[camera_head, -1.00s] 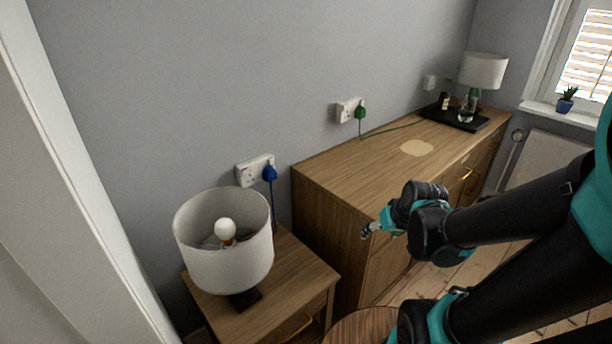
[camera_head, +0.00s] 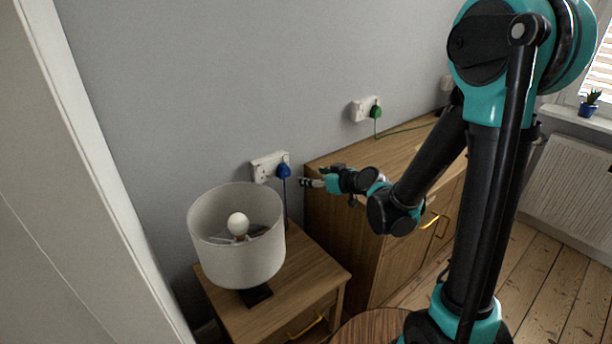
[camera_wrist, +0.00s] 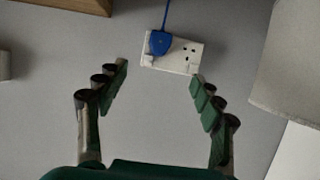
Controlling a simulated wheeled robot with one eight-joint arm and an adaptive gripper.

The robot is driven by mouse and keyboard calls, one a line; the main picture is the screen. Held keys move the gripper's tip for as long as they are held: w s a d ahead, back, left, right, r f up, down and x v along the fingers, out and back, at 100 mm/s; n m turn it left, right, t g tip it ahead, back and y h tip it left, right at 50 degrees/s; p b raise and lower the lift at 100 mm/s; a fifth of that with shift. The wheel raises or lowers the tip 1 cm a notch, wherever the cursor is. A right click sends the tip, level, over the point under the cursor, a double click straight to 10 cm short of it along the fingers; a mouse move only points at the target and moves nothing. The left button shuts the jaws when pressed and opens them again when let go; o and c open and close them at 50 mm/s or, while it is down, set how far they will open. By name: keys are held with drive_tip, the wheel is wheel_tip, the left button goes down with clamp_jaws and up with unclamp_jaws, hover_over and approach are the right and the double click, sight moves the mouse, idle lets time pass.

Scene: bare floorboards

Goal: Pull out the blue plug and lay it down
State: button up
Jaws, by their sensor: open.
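The blue plug (camera_head: 283,171) sits in the right-hand part of a white double wall socket (camera_head: 263,166), above the bedside table. Its blue cord hangs down behind the lamp. In the wrist view the blue plug (camera_wrist: 160,42) and the socket (camera_wrist: 184,56) show upside down, beyond the fingertips, with the other outlet empty. My gripper (camera_head: 308,182) is just right of the plug in the head view, apart from it. In the wrist view my gripper (camera_wrist: 160,77) is open and empty, its fingers spread on either side of the socket's line.
A white-shaded lamp (camera_head: 232,258) stands on the bedside table (camera_head: 300,262), close below the socket. The wooden sideboard (camera_head: 340,235) stands right of it, under my arm. A green plug (camera_head: 376,112) sits in another wall socket (camera_head: 361,109).

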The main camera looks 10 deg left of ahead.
sight(286, 172)
drive_tip(key=x, duration=1.7)
drive_tip(key=shift+f, duration=0.2)
drive_tip(key=shift+c, duration=0.4)
drive_tip(key=c, duration=1.4)
